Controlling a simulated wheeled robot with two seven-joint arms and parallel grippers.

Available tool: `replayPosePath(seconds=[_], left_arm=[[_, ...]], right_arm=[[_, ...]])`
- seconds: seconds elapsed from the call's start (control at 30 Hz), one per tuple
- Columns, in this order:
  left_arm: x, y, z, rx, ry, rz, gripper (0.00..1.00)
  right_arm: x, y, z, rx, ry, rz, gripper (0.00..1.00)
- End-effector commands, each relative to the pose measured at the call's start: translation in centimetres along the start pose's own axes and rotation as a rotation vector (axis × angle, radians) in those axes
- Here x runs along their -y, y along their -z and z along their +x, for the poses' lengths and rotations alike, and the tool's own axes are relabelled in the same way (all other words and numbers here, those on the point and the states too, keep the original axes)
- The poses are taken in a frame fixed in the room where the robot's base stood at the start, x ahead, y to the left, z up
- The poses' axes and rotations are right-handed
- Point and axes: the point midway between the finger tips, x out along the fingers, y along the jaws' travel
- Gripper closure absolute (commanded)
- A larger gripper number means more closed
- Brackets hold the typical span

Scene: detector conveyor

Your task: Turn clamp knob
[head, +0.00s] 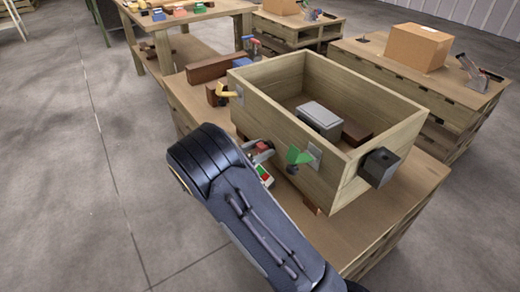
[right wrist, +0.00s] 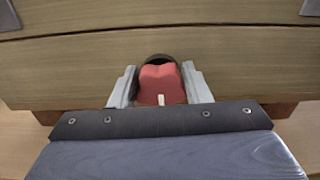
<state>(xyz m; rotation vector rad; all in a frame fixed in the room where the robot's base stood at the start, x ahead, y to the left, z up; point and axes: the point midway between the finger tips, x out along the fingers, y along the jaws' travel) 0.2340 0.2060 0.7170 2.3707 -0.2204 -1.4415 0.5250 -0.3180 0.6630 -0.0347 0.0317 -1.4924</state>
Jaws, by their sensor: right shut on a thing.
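A red clamp knob (right wrist: 160,84) shows in the right wrist view against the crate's wooden side. A small white mark is on its near edge, and a dark round part shows behind it. My right gripper (right wrist: 161,88) is shut on the knob, with one grey finger on each side. In the head view the knob (head: 262,147) is a small red patch at the crate's front side, and my right gripper (head: 261,151) is there, partly hidden by my dark arm. My left gripper is in neither view.
The open wooden crate (head: 262,112) holds a grey box (head: 319,114) and a brown block. A green handle (head: 298,155), a yellow handle (head: 227,91) and a dark square box (head: 380,166) stick out of its sides. Other wooden benches stand behind, one with a cardboard box (head: 419,46).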

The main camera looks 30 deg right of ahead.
Motion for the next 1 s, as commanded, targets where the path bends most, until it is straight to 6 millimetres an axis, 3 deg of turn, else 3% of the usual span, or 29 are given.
replayPosePath(seconds=[0.27, 1.0], left_arm=[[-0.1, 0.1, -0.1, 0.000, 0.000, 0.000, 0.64], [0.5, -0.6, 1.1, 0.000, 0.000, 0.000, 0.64]], right_arm=[[0.1, 0.0, -0.1, -0.001, -0.002, 0.173, 0.80], [0.6, 0.5, -0.1, -0.002, -0.001, 0.872, 0.80]])
